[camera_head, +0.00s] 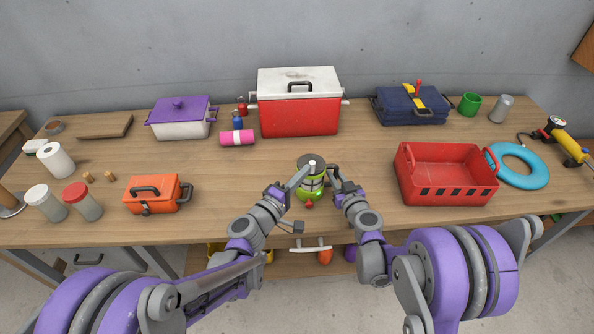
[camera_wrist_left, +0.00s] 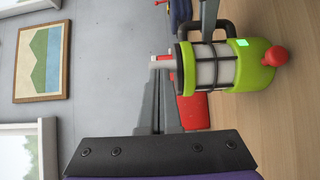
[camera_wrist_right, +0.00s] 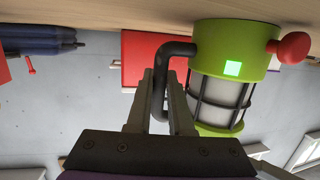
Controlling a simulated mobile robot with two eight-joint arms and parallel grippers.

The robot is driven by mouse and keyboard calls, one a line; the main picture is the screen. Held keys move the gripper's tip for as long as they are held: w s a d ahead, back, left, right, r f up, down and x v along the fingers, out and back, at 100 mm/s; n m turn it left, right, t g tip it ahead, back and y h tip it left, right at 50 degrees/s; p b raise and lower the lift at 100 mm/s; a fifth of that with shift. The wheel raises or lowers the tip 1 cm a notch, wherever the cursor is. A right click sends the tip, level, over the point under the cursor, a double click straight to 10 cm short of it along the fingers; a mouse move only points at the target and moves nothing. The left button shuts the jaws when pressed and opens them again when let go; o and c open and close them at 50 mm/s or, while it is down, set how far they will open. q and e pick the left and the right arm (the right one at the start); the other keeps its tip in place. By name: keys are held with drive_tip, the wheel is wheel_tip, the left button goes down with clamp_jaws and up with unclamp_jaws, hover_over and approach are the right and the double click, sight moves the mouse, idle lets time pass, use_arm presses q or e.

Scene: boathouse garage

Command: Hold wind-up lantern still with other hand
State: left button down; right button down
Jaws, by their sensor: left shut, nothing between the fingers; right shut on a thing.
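The wind-up lantern (camera_head: 313,188) stands upright on the wooden workbench, near its front middle. It has a lime-green base, a dark cage around a pale cylinder, a red knob and a lit green patch. It also shows in the left wrist view (camera_wrist_left: 255,66) and the right wrist view (camera_wrist_right: 235,40). My right gripper (camera_head: 334,172) is shut on the lantern's black side handle (camera_wrist_right: 162,75). My left gripper (camera_head: 303,174) is shut and empty, close to the lantern's top left in the head view; whether it touches cannot be told.
A red open crate (camera_head: 447,188) stands to the right, with a blue ring (camera_head: 535,170) beyond it. A red cooler (camera_head: 300,115) stands behind the lantern. An orange toolbox (camera_head: 152,194) is to the left. The bench just around the lantern is clear.

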use_arm(q)
drive_tip(key=d, duration=0.4)
drive_tip(key=shift+s+d, duration=0.2)
drive_tip(key=shift+d, duration=0.2)
drive_tip(key=shift+a, duration=0.1)
idle(1.3)
